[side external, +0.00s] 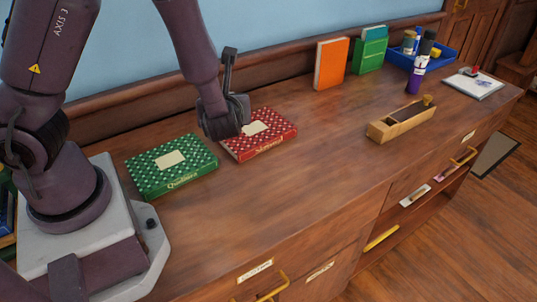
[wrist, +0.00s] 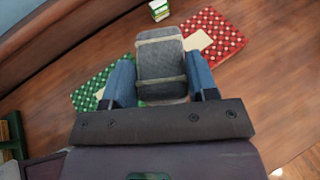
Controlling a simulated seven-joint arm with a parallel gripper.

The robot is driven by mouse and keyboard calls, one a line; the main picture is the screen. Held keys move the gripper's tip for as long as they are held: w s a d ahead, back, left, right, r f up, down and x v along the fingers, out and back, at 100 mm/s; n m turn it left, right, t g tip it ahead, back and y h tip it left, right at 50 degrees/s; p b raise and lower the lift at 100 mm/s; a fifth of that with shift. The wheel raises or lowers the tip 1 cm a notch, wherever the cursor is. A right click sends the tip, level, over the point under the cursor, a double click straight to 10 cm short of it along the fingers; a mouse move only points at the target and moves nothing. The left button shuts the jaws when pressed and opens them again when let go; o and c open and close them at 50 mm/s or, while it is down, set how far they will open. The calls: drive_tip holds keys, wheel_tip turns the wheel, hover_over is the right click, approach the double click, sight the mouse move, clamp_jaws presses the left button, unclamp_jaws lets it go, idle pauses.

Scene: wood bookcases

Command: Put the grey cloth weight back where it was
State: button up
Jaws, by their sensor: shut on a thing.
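The grey cloth weight (wrist: 160,65) is a rounded grey block with paler bands across it. In the wrist view it sits between the two blue fingers of my gripper (wrist: 162,80), which is shut on it. In the side view my gripper (side external: 226,118) is by the left end of the red dotted book (side external: 275,140), low over the desk. I cannot tell in that view whether the weight touches the book or the desk. The red book also shows in the wrist view (wrist: 222,38), right of the weight. A green dotted book (side external: 168,180) lies to the left.
An orange book (side external: 330,63) and a green book (side external: 370,50) stand at the back. A long wooden box (side external: 400,122), a purple bottle (side external: 416,78), a blue tray (side external: 440,62) and a notepad (side external: 473,84) are to the right. The desk's front middle is clear.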

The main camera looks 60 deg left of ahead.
drive_tip(key=w+d+r+m+t+h, duration=0.4)
drive_tip(key=w+r+m, duration=0.1)
drive_tip(key=r, duration=0.2)
drive_tip(key=w+d+r+m+t+h, duration=0.3)
drive_tip(key=w+d+r+m+h, duration=0.15)
drive_tip(key=r, duration=0.25)
drive_tip(key=s+a+f+n+g+y, duration=0.35)
drive_tip(key=a+f+n, duration=0.2)
drive_tip(key=a, duration=0.35)
drive_tip(key=s+a+f+n+g+y, duration=0.3)
drive_tip(key=s+a+f+n+y, duration=0.15)
drive_tip(key=a+f, duration=0.35)
drive_tip(key=s+a+f+n+g+h, duration=0.1)
drive_tip(key=s+a+n+g, duration=0.1)
drive_tip(key=s+n+g, duration=0.6)
drive_tip(key=s+a+f+n+g+h, duration=0.1)
drive_tip(key=s+a+n+g, duration=0.1)
drive_tip(key=s+n+g, duration=0.55)
drive_tip(key=w+a+f, duration=0.1)
drive_tip(key=a+f, duration=0.2)
drive_tip(key=w+a+f+m, duration=0.1)
drive_tip(key=w+a+f, duration=0.1)
drive_tip(key=a+f, duration=0.1)
drive_tip(key=w+a+f+m, duration=0.1)
drive_tip(key=w+a+f, duration=0.1)
drive_tip(key=a+f, duration=0.1)
drive_tip(key=shift+a+f, duration=0.15)
drive_tip(key=shift+a, duration=0.75)
drive_tip(key=shift+w+f, duration=0.1)
drive_tip(key=shift+f, duration=1.45)
